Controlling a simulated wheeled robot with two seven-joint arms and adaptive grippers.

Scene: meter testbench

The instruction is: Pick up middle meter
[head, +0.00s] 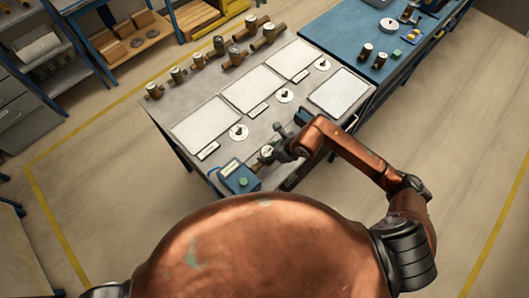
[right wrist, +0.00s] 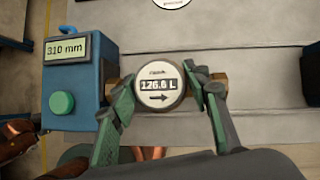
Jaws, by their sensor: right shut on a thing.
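A brass meter with a round white dial (right wrist: 160,88) sits between the fingers of my right gripper (right wrist: 160,95) in the right wrist view. Its dial reads 126.6 L with an arrow pointing right. Brass pipe ends show on both sides, and the fingers are shut on it from left and right. In the head view my right gripper (head: 272,157) is at the front edge of the bench, beside the blue box, and largely covers this meter (head: 266,151). Several other brass meters (head: 219,45) stand along the bench's back edge. My left gripper is not in view.
A blue box (right wrist: 73,85) with a 310 mm display and green button stands left of the held meter; it also shows in the head view (head: 237,179). A dark block (right wrist: 311,75) is at the right. White panels (head: 253,90) and round gauges lie on the grey bench.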

